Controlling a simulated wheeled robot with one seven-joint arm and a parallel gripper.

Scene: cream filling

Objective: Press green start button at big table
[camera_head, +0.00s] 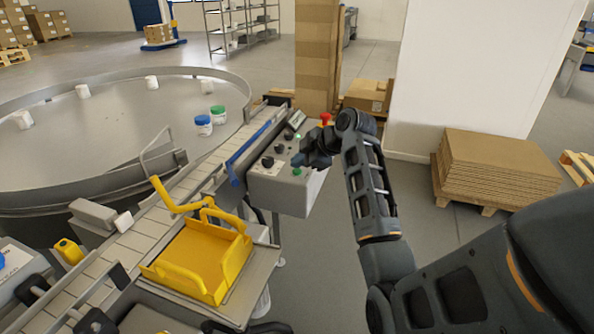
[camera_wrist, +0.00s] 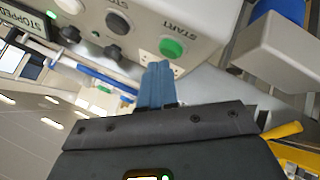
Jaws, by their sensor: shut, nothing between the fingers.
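The green start button (camera_wrist: 172,47) sits on the grey control box in the wrist view, with the word START beside it. In the head view the green button (camera_head: 297,171) is on the near part of the control box (camera_head: 275,188), beside the conveyor. My gripper (camera_wrist: 157,70) is shut and empty, its blue fingers together. The fingertips are just short of the button's edge in the wrist view; I cannot tell the exact gap. In the head view my gripper (camera_head: 301,160) is over the box, close to the button. The big round table (camera_head: 60,190) is at the left.
A red knob (camera_head: 325,118) stands at the box's far end, with several black knobs on its face. A display (camera_wrist: 22,20) reads STOPPED. A yellow tray (camera_head: 205,262) is by the conveyor. Stacked cardboard (camera_head: 500,170) lies on a pallet at right.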

